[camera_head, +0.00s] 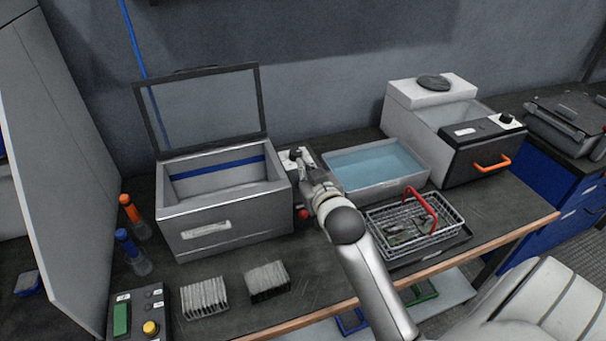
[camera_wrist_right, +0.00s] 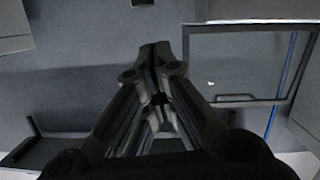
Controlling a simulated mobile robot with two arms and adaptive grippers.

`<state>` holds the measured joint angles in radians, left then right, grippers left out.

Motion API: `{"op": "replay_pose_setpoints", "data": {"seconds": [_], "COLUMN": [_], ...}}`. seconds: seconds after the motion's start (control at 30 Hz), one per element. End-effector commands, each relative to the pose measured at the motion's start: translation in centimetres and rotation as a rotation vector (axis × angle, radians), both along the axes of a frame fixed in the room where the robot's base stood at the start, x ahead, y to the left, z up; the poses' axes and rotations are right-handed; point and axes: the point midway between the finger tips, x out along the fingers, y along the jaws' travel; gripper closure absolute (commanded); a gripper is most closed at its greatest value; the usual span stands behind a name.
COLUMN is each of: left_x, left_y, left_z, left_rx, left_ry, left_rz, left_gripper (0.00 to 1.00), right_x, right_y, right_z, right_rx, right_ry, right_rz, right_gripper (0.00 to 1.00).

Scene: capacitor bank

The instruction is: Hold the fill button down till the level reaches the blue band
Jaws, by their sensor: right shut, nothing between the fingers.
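A grey metal tank (camera_head: 222,222) with its framed lid (camera_head: 205,105) raised stands at the left of the bench. A blue band (camera_head: 218,169) runs along its inner back wall. The inside below the band looks grey, and I cannot make out a liquid level. A small pale control box (camera_head: 309,157) sits at the tank's right side. My right gripper (camera_head: 296,155) is shut and empty, with its tips at this box. It also shows shut in the right wrist view (camera_wrist_right: 155,50). I cannot pick out the fill button or tell whether the tips touch it. My left gripper is out of view.
A basin of blue water (camera_head: 375,167) and a wire basket with a red handle (camera_head: 415,221) lie right of my arm. A red knob (camera_head: 303,213) is at the tank's front right corner. Finned blocks (camera_head: 205,298) and bottles (camera_head: 131,212) stand near the tank.

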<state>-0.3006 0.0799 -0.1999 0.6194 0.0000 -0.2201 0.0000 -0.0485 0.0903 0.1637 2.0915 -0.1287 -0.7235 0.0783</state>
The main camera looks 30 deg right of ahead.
Motion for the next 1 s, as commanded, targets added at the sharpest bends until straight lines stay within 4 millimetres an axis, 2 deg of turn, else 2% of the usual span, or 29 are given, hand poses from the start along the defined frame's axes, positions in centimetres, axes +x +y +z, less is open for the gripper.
{"op": "replay_pose_setpoints", "data": {"seconds": [0.03,0.2,0.3,0.43,0.9,1.0], "left_x": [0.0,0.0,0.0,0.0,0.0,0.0], "left_y": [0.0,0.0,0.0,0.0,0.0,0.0], "left_z": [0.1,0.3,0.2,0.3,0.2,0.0], "left_rx": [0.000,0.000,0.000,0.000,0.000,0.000], "left_ry": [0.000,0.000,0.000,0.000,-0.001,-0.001], "left_rz": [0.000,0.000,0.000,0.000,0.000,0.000], "left_gripper": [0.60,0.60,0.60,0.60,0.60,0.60], "right_x": [1.0,3.7,3.4,3.4,3.3,3.3], "right_y": [-0.3,-1.0,-1.2,-1.3,-1.4,-1.4], "right_z": [-0.1,-0.7,-2.8,-4.1,-4.9,-5.8], "right_rx": [0.000,0.001,0.003,0.003,0.001,0.002], "right_ry": [-0.001,-0.001,0.006,0.001,0.000,0.003], "right_rz": [0.000,0.000,0.000,0.000,0.001,0.000], "right_gripper": [1.00,1.00,1.00,1.00,1.00,1.00]}}
